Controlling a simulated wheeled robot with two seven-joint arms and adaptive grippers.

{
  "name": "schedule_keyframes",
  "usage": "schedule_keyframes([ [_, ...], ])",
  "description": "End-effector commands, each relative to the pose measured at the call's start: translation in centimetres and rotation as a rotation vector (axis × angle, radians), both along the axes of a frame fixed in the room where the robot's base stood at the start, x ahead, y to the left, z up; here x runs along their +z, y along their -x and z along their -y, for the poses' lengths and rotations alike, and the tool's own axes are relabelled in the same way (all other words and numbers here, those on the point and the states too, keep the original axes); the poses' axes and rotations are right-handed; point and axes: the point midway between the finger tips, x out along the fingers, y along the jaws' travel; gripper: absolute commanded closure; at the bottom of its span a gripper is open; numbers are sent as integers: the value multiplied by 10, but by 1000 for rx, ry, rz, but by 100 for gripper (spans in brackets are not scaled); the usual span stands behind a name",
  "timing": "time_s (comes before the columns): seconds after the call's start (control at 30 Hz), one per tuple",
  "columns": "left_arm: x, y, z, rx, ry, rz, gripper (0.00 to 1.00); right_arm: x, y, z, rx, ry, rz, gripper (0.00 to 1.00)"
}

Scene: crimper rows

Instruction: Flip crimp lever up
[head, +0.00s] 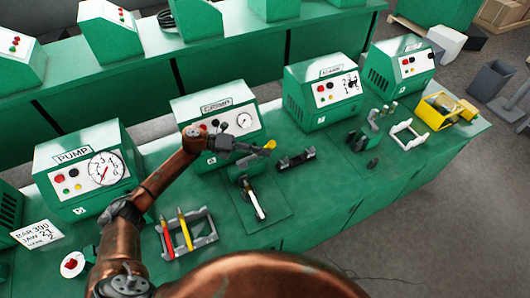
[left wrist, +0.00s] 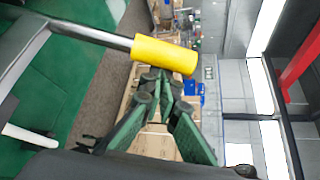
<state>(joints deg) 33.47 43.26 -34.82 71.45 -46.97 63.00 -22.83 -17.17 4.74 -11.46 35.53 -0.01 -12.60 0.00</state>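The crimp machine (head: 215,108) is a green box with a dial and red buttons, standing mid-bench behind a fixture plate. The crimp lever's yellow grip (head: 269,145) shows to the right of my left gripper (head: 250,148). In the left wrist view the yellow grip (left wrist: 165,55) sits on the end of a metal rod that comes in from the left. There my left gripper's fingers (left wrist: 164,84) converge and look shut, with nothing seen between them. The grip lies across the tips; whether they touch cannot be told. My right gripper is not in view.
A white-handled part (head: 254,200) lies on the fixture plate. A grey rack (head: 187,236) with red and yellow handles stands in front, left. A pump box (head: 80,168) is at left, more green boxes at right. A yellow holder (head: 437,110) is near the right end.

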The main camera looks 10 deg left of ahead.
Motion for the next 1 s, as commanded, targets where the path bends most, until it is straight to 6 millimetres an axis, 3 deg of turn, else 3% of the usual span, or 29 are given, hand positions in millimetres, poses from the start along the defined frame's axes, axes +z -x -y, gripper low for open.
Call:
schedule_keyframes([
  [0.03, 11, -11, -14, 32, 7, 12, 100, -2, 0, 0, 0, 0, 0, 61],
  [0.5, 22, 4, -77, -2, -1, 4, 100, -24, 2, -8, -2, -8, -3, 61],
  [1.0, 25, 6, -82, -11, 0, 1, 100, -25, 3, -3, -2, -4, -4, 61],
])
